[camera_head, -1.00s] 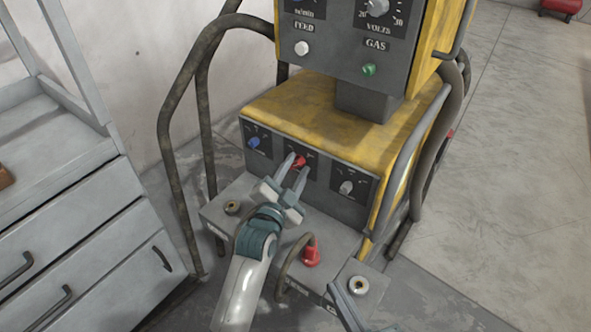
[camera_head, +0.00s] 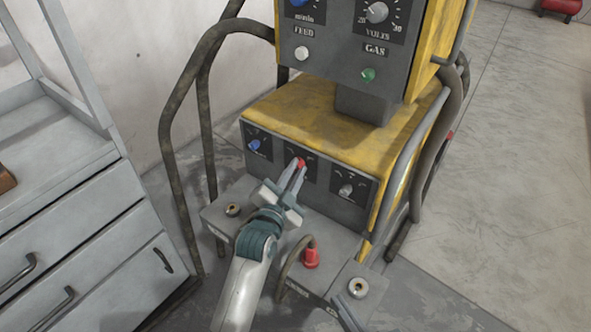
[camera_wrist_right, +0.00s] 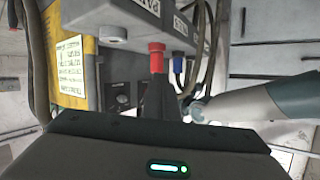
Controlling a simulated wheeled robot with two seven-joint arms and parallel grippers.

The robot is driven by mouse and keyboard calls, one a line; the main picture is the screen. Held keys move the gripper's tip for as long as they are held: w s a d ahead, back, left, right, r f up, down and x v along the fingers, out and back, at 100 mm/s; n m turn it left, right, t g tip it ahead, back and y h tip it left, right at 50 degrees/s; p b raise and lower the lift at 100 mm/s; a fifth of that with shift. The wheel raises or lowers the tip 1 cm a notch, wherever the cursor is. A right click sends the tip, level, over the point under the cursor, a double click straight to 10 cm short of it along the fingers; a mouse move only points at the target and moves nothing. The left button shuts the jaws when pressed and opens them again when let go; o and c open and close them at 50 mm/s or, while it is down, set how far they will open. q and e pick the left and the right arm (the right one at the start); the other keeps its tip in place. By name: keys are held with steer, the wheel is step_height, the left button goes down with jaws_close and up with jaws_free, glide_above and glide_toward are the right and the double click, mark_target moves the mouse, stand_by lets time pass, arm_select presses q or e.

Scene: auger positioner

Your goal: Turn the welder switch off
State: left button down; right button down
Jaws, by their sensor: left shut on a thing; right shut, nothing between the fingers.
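The welder (camera_head: 330,110) is a yellow and dark grey machine. Its lower front panel carries a red switch knob (camera_head: 301,162) in the middle, between a blue knob (camera_head: 254,145) and a grey knob (camera_head: 345,190). My left gripper (camera_head: 298,170) is shut on the red knob, its fingertips at either side and partly hiding it. My right gripper shows only as a grey tip (camera_head: 347,316) at the bottom edge of the head view. In the right wrist view its dark fingers (camera_wrist_right: 156,98) are together and empty.
A red plug with a cable (camera_head: 311,258) stands on the welder's front ledge, between two round sockets. It appears red in the right wrist view (camera_wrist_right: 157,47). A grey drawer cabinet (camera_head: 85,230) is at left. Tube rails flank the welder; floor at right is clear.

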steer(key=s+d+f+g+h+p, duration=0.5)
steer(key=s+d+f+g+p, duration=0.3)
steer(key=s+d+g+p, duration=0.3)
arm_select(q)
steer(key=n+g+h+p, duration=0.1)
steer(key=n, duration=0.3)
steer(key=w+a+n+g+p, duration=0.1)
steer(key=n+g, duration=0.1)
steer(key=n, duration=0.3)
steer(key=a+n+g+h+p, duration=0.1)
steer(key=n+p, duration=0.1)
steer(key=n, duration=0.3)
steer(key=shift+w+r+g+h, duration=0.3)
steer(key=shift+r+g, duration=0.05)
steer(key=shift+g, duration=0.05)
arm_select(e)
step_height(320, 180, down, 16)
steer(key=d, duration=0.1)
steer(key=shift+d+m, duration=0.2)
steer(key=shift+m, duration=0.2)
arm_select(q)
steer(key=shift+n, duration=0.3)
arm_select(e)
steer(key=shift+w+r, duration=0.15)
